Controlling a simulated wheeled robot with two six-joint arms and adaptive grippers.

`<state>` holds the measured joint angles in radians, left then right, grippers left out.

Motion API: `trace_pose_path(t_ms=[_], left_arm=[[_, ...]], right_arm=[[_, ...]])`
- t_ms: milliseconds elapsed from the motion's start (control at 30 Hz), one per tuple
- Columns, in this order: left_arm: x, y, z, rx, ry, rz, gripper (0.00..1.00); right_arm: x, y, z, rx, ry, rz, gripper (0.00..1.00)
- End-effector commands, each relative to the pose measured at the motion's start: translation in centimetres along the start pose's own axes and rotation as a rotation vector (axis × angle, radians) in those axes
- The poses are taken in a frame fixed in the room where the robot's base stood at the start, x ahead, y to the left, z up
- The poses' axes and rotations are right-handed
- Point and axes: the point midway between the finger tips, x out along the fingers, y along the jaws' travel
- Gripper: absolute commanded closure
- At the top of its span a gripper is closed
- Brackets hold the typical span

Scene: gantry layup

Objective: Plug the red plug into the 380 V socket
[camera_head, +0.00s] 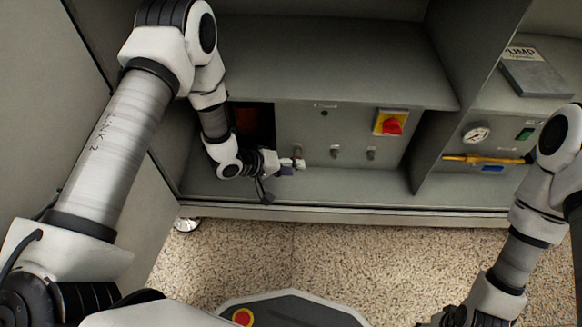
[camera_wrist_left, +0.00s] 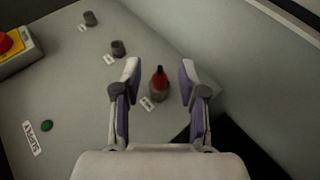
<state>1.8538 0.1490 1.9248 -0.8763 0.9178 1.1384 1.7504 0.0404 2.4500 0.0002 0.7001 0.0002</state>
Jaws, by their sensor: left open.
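The red plug (camera_wrist_left: 159,80), with a dark tip, shows in the left wrist view at a grey socket (camera_wrist_left: 157,95) on the panel, standing out from it. My left gripper (camera_wrist_left: 158,72) is open, one finger on each side of the plug, with gaps between. In the head view my left gripper (camera_head: 299,163) is at the leftmost of the sockets in a row; the plug is hard to make out there. The other sockets are the middle one (camera_head: 334,152) and the right one (camera_head: 370,153). Their small labels cannot be read, so I cannot tell which is 380 V.
A red knob on a yellow plate (camera_head: 391,123) is at the panel's upper right. A dark opening (camera_head: 252,124) lies left of the sockets. A gauge (camera_head: 477,133) and yellow handle (camera_head: 484,159) are in the right bay. A shelf (camera_head: 335,65) overhangs the panel. A green button (camera_wrist_left: 47,126) shows too.

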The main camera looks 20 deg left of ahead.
Motion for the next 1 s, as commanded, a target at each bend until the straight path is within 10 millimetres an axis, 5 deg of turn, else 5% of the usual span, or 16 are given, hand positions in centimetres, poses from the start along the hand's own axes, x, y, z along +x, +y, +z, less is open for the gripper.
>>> trace_pose_path(t_ms=[500, 1000], left_arm=[[-7.3, 0.0, -0.1, -0.002, 0.002, 0.001, 0.58], [-7.5, 0.0, 0.0, 0.000, 0.000, 0.000, 0.58]], right_arm=[[0.0, 0.0, 0.0, 0.000, 0.000, 0.000, 0.47], [0.0, 0.0, 0.0, 0.000, 0.000, 0.000, 0.47]])
